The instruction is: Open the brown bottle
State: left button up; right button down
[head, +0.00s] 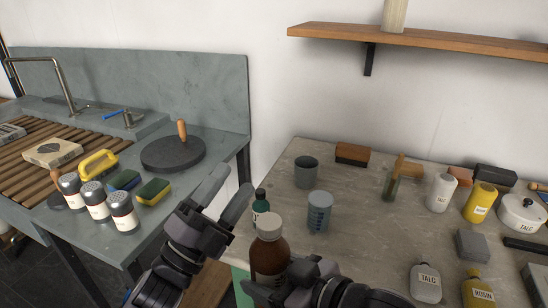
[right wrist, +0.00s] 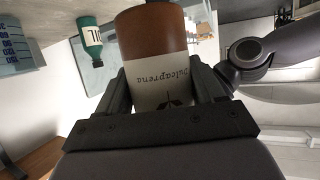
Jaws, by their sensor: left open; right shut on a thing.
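The brown bottle (head: 269,257) with a pale cap (head: 269,226) stands upright at the bottom middle of the head view, the cap still on. My right gripper (head: 290,290) is shut on its body; the right wrist view shows the brown bottle (right wrist: 160,60) and its white label between the fingers. My left gripper (head: 224,199) is open and empty, to the upper left of the bottle and apart from the cap. The bottle's lower part is hidden by my right gripper in the head view.
A green bottle (head: 260,202) and a blue graduated beaker (head: 319,212) stand close behind the brown bottle. A grey cup (head: 306,172) is farther back. White and yellow bottles (head: 480,202) crowd the right. The table's middle (head: 370,235) is clear.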

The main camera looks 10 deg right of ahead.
pick_arm(q)
jog(key=s+d+r+m+g+h, duration=0.3)
jog(key=d+r+m+g+h, duration=0.3)
jog(key=r+m+g, duration=0.5)
jog(key=s+d+r+m+g+y, duration=0.1)
jog(key=s+d+m+g+y, duration=0.55)
jog(key=m+g, duration=1)
jog(key=m+t+y, duration=1.2)
jog(key=m+y, duration=0.4)
jog(key=y, duration=0.2)
send_over(274, 220)
jog(key=shift+f, duration=0.85)
jog(key=shift+f+m, duration=0.2)
jog(key=shift+m, duration=0.05)
notch_tip(274, 220, down, 7)
jog(key=shift+f, duration=0.2)
